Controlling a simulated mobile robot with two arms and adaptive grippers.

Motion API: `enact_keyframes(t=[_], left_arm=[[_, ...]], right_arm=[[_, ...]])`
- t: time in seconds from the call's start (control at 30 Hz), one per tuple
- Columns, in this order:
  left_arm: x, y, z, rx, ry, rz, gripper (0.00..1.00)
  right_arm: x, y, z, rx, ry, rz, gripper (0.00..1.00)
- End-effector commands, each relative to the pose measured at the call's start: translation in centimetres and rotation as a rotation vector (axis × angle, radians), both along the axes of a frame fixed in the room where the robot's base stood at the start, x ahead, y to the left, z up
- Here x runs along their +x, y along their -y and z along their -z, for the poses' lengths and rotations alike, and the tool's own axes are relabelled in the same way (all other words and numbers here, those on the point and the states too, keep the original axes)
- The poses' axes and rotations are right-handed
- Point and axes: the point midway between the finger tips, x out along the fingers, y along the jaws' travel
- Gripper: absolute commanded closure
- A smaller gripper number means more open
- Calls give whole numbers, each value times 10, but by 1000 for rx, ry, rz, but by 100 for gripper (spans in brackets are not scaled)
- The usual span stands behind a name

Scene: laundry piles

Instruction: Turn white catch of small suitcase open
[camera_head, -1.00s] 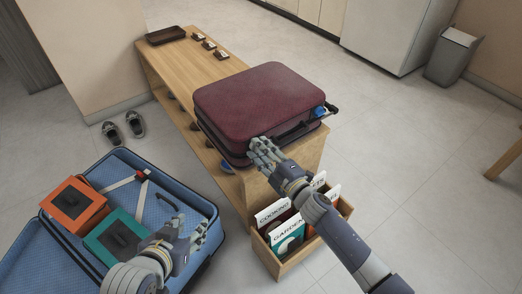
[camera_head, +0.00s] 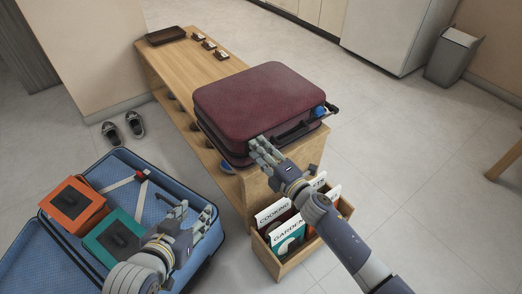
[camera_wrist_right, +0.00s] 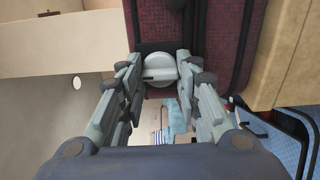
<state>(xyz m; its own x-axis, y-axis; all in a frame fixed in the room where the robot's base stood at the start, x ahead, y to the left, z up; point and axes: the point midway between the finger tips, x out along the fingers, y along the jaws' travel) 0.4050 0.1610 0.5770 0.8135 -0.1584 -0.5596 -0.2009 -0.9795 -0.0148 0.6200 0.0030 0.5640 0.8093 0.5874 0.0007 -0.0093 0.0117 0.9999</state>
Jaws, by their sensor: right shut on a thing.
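The small maroon suitcase (camera_head: 258,100) lies flat on the end of the wooden bench. My right gripper (camera_head: 257,149) is at its front side, left of the dark handle (camera_head: 290,132). In the right wrist view the round white catch (camera_wrist_right: 162,70), with a raised bar across it, sits between the fingertips (camera_wrist_right: 160,76), which are shut on it. The gripper hides this catch in the head view. My left gripper (camera_head: 190,212) is open and empty above the blue open suitcase, away from the small one.
The wooden bench (camera_head: 185,70) carries a dark tray (camera_head: 165,35) and small dark items. A book box (camera_head: 282,262) stands below my right arm. The blue open suitcase (camera_head: 30,262) holds an orange box (camera_head: 73,205) and a teal box (camera_head: 115,238). Shoes lie on the floor behind it.

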Motion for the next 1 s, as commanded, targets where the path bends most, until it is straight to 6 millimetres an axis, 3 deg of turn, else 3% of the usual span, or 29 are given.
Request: enact_keyframes(t=[0.17,0.2,0.27,0.67,0.87,1.0], left_arm=[[0,0,0,0,-1,0,60],[0,0,0,0,-1,0,60],[0,0,0,1,-2,-1,60],[-2,-2,1,3,-5,-3,60],[-1,-2,1,2,-4,-3,60],[-1,-1,1,2,-4,-2,60]], right_arm=[[-1,0,1,-2,0,-1,93],[-1,0,1,-2,0,-1,60],[-1,0,1,-2,0,-1,48],[-3,2,1,-1,0,0,48],[-26,19,2,-3,-2,-1,48],[-52,37,2,-2,-3,-1,48]])
